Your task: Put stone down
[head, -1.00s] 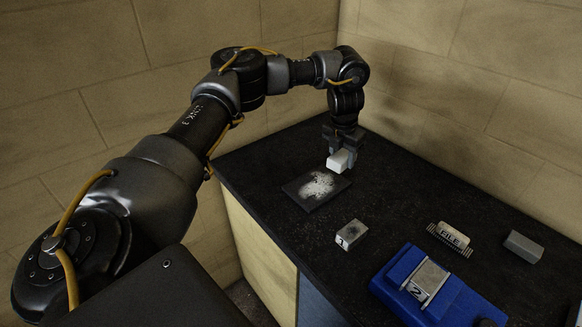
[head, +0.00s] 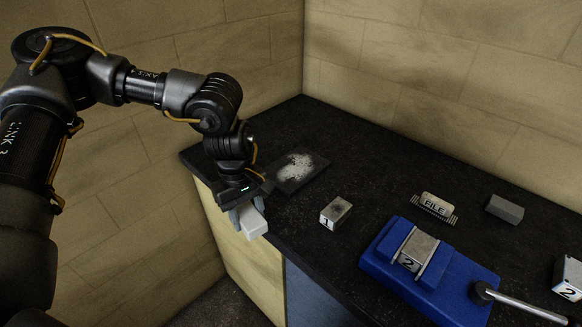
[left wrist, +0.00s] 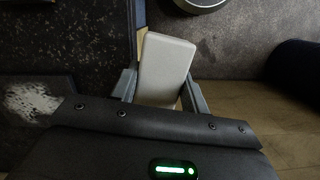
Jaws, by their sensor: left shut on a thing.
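A pale whitish stone block (head: 252,222) is held in my left gripper (head: 245,208), near the left front edge of the dark bench. The left wrist view shows the stone (left wrist: 166,69) between the two grey fingers of my left gripper (left wrist: 165,88). It appears to be beyond the bench edge, with floor visible beside it. A dark flat plate (head: 296,172) with a white powdery patch lies on the bench behind the gripper, and it also shows in the left wrist view (left wrist: 62,92). My right gripper is not in view.

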